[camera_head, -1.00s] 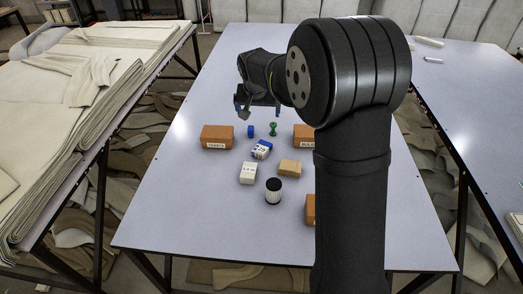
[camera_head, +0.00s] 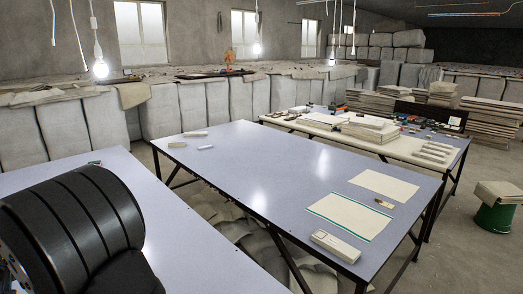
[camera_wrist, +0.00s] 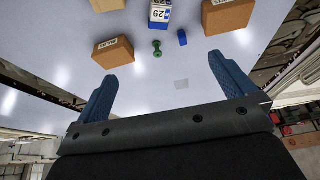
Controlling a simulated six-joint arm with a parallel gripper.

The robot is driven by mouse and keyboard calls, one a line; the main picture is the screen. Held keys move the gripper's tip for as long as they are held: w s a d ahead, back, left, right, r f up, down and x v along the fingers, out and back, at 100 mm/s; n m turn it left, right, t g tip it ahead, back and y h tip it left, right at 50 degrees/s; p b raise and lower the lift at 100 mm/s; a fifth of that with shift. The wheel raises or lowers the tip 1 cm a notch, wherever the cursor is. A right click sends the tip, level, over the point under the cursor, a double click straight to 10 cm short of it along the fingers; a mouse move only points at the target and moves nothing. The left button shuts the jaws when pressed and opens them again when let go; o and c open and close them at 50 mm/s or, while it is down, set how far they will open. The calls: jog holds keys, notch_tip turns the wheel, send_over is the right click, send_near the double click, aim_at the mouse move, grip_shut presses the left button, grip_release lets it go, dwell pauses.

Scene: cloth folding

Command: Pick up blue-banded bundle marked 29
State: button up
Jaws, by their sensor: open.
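The blue-banded bundle marked 29 (camera_wrist: 159,14) shows at the top edge of the wrist view, white with a blue band and partly cut off by the frame. It lies on the pale table, beyond my fingertips and apart from them. My gripper (camera_wrist: 166,76) is open and empty, with its two blue fingers spread wide. In the head view neither the bundle nor my gripper is in frame; only a black part of my arm shows at the lower left.
In the wrist view, a brown box (camera_wrist: 113,52) lies left of the bundle and another brown box (camera_wrist: 227,15) right of it. A green spool-like piece (camera_wrist: 157,48) and a small blue block (camera_wrist: 182,38) lie nearer. In the head view, a second table (camera_head: 290,185) holds sheets and a white box (camera_head: 336,245).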

jog(key=w+a+f+n+g+h, duration=0.3)
jog(key=w+a+f+n, duration=0.4)
jog(key=w+f+n, duration=0.45)
jog(key=shift+n, duration=0.95)
jog(key=f, duration=0.8)
jog(key=s+f, duration=0.1)
jog(key=f, duration=0.3)
jog(key=shift+s+a+f, duration=0.1)
jog(key=shift+a+f, duration=0.25)
jog(key=shift+f, duration=1.3)
jog(key=shift+a+f, duration=0.1)
jog(key=shift+f, duration=1.3)
jog(key=c, duration=0.9)
